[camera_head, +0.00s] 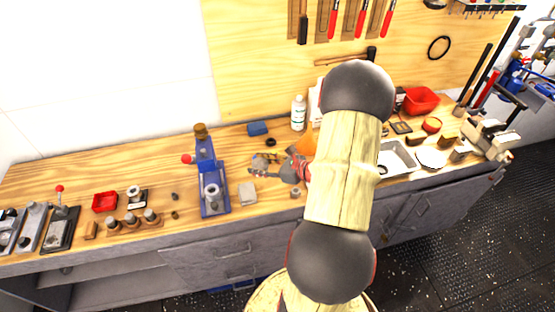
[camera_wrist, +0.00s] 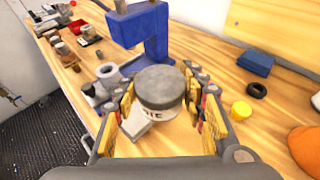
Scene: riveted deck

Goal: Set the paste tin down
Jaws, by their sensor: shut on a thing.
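The paste tin (camera_wrist: 160,88) is a short round tin with a grey lid and dark lettering on its pale side. In the wrist view it sits between the two yellow-padded fingers of my gripper (camera_wrist: 163,108), which is shut on it. In the head view my gripper (camera_head: 270,168) is over the wooden workbench (camera_head: 100,180), to the right of the blue press; I cannot make out the tin there. Whether the tin's base touches the bench is hidden.
A blue press (camera_head: 207,170) stands left of my gripper, with a pale block (camera_head: 247,193) beside it. A blue block (camera_head: 257,128), a white bottle (camera_head: 298,113) and an orange item (camera_head: 306,143) are nearby. A yellow cap (camera_wrist: 241,110) and black ring (camera_wrist: 257,90) lie right of the tin.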

